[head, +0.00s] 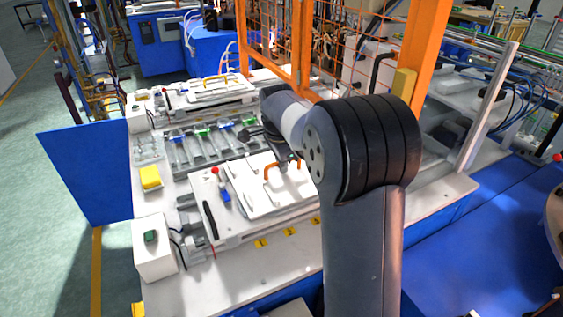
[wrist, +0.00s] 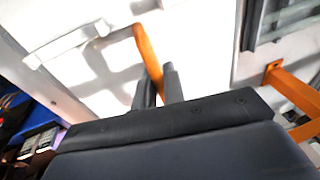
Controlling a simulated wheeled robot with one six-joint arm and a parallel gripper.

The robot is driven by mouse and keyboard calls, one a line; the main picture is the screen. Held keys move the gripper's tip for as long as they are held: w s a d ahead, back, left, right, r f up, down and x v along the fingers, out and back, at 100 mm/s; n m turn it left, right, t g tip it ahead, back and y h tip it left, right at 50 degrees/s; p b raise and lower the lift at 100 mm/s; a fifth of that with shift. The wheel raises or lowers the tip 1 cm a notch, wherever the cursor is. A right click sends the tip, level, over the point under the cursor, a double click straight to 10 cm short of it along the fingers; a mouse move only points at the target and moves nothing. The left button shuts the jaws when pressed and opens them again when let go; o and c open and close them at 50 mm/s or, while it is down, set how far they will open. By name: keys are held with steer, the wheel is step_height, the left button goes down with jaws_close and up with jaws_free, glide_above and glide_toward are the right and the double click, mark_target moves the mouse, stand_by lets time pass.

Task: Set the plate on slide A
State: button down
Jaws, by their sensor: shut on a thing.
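The white plate (head: 252,193) with an orange handle (head: 270,172) is at the near slide unit in the head view. My gripper (head: 292,163) is over its right part, at the handle. In the wrist view the handle (wrist: 148,52) runs down between the two fingers of my gripper (wrist: 157,80), which are shut on it. The plate's pale surface (wrist: 95,75) lies beyond the fingers. I cannot tell whether the plate touches the near slide (head: 225,240) or hangs just above it. My arm hides part of its right side. No slide letter is readable.
A far slide unit (head: 205,98) with a yellow handle stands behind a row of small fixtures (head: 205,143). A white button box (head: 153,247) stands at front left. An orange frame (head: 425,50) rises behind my arm. An orange bracket (wrist: 293,93) shows at right in the wrist view.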

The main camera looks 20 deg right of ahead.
steer(key=c, duration=1.4)
jaws_free()
steer(key=v, duration=1.1)
steer(key=shift+b, duration=0.4)
steer(key=shift+f, duration=0.15)
steer(key=p+x, duration=0.1)
steer(key=x, duration=0.9)
steer(key=shift+w+f, duration=0.1)
steer(key=shift+f, duration=0.25)
steer(key=shift+r, duration=0.15)
